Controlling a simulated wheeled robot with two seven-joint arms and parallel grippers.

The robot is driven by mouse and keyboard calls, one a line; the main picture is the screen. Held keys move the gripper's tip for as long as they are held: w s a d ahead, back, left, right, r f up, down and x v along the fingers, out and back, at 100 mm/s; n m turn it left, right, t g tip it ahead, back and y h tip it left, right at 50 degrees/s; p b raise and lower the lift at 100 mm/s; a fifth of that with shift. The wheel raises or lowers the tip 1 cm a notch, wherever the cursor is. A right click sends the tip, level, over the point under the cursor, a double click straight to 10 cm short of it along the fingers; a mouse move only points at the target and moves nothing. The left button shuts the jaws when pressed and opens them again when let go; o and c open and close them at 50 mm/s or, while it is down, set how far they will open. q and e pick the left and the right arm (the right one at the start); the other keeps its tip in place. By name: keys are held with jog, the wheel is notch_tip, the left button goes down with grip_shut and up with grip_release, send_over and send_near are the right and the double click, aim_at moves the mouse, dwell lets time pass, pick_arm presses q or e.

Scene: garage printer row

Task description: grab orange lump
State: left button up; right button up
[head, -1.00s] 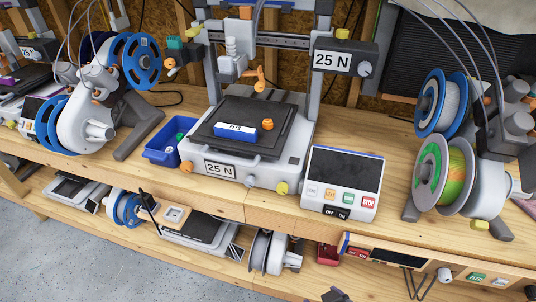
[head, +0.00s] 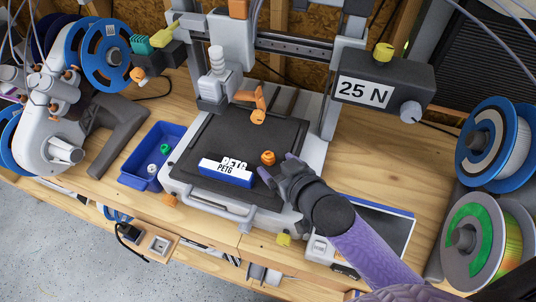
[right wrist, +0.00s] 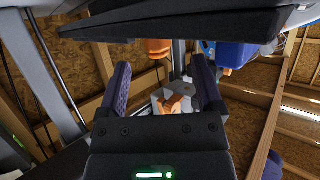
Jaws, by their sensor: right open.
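The orange lump (head: 268,158) sits on the dark print bed (head: 215,130), just right of a blue and white PETG box (head: 227,171). My right gripper (head: 281,168) is open and empty, its purple-tipped fingers close to the lump on its near right side. In the right wrist view, which looks upside down, the open fingers (right wrist: 161,70) point toward the lump (right wrist: 155,48), which shows against the dark bed at the top. I cannot tell whether the fingers touch it. My left gripper is not in view.
An orange piece (head: 256,102) hangs by the print head above the bed. A blue bin (head: 140,173) with small parts stands left of the printer. A control panel (head: 385,226) lies partly behind my right arm. Spools (head: 493,140) stand at the right.

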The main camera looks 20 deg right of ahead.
aim_at(270, 157)
jog(key=x, duration=0.3)
jog(key=shift+w+f+b, duration=0.1)
jog(key=shift+w+b, duration=0.1)
jog(key=shift+b, duration=0.15)
jog(key=shift+w, duration=0.25)
jog(key=c, duration=0.9)
grip_shut()
